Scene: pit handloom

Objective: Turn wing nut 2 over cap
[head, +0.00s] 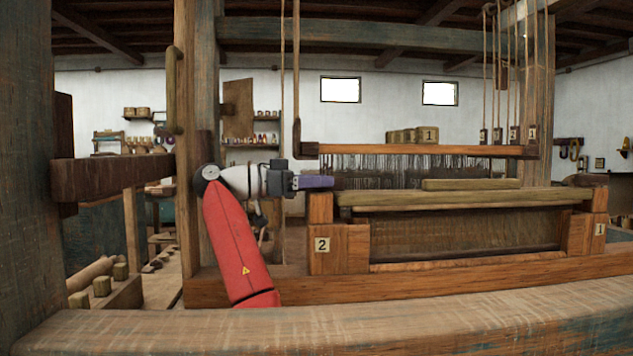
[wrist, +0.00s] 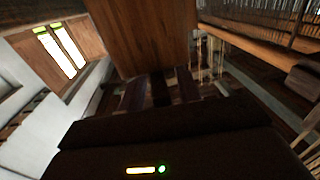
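The wooden block marked 2 (head: 322,245) stands at the left end of the loom's beater. A long wooden bar, which looks like the cap (head: 460,198), runs right from its top to the block marked 1 (head: 599,228). My gripper (head: 325,182) is level, its purplish fingers pointing right, just above the top of block 2. I cannot make out wing nut 2 in either view; it may be hidden by the fingers. In the wrist view the dark fingers (wrist: 160,90) lie below a brown wooden board (wrist: 145,35). Their gap and any contact are unclear.
A dark rounded piece (head: 583,180) sits at the cap's right end. A loose-looking wooden stick (head: 470,184) lies along the cap. Heddles (head: 400,165) hang behind under a wooden bar (head: 420,150). A thick front beam (head: 400,318) crosses the foreground, and a post (head: 187,120) stands left.

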